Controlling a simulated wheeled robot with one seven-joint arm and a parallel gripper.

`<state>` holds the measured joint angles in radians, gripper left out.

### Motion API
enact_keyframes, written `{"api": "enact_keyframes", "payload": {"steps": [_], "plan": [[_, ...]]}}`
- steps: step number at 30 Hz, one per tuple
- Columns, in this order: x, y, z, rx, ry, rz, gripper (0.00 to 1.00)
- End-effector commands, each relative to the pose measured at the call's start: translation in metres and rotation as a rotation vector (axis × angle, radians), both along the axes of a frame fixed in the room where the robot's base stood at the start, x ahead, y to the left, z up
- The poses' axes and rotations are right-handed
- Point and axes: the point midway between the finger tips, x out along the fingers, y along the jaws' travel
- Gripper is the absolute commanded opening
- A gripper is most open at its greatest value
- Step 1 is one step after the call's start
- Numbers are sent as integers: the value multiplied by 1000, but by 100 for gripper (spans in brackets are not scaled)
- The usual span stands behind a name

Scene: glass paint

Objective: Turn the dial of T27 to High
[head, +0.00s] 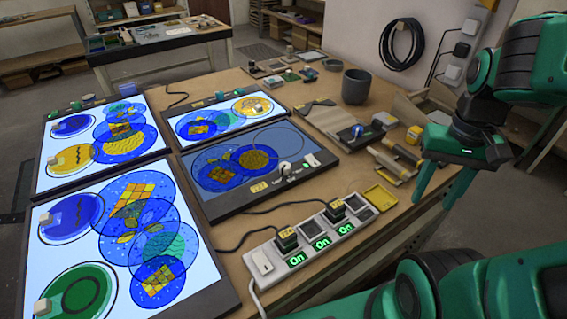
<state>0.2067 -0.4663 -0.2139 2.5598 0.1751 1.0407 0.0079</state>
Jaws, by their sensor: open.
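Several flat light panels with glass discs lie on the wooden table. I cannot read T27 on any tag, nor the dial settings. My gripper (432,205) is open and empty, pointing down over the table's right edge, well right of the dim panel and apart from everything.
A power strip (264,262) with yellow-tagged plugs and green "On" lights lies in front. Cables run across the table.

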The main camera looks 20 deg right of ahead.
Motion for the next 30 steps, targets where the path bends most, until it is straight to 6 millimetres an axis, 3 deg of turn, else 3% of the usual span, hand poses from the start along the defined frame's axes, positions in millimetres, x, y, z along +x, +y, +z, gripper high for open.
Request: {"api": "enact_keyframes", "payload": {"steps": [1,4,11,17,21,25,30], "plan": [[-8,1,5,0,-11,-1,42],[1,4,11,-1,-15,-26,42],[69,34,33,-3,-11,-180,42],[131,86,50,-8,-11,-340,42],[167,134,60,-11,-11,-450,42],[192,183,66,-13,-12,-548,42],[210,234,71,-15,-12,-647,42]]}}
